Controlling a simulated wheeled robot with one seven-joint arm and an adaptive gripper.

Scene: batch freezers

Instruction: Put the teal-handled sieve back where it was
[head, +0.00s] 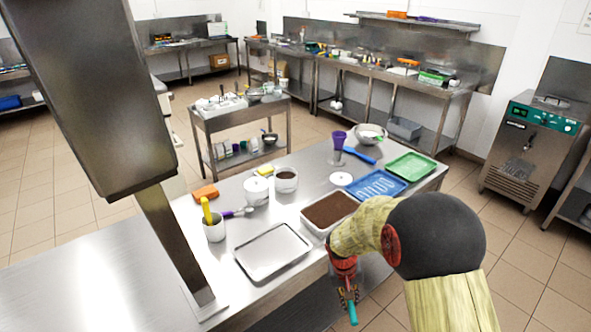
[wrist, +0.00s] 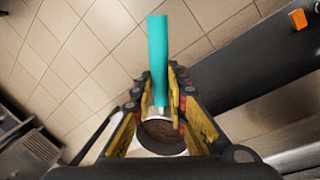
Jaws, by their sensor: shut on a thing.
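My gripper (head: 347,291) is low beyond the front edge of the steel worktable, over the floor. It is shut on the teal-handled sieve (head: 352,313), whose teal handle points down and away from the jaws. In the wrist view the teal handle (wrist: 157,60) sticks out past my gripper (wrist: 161,98). A round brown area with a pale rim (wrist: 160,135) shows between the fingers near the palm; I cannot tell whether it is the sieve's bowl or its contents. The fingers hide part of the sieve.
Bare steel lies at the table's left (head: 100,275). A freezer (head: 530,150) stands right.

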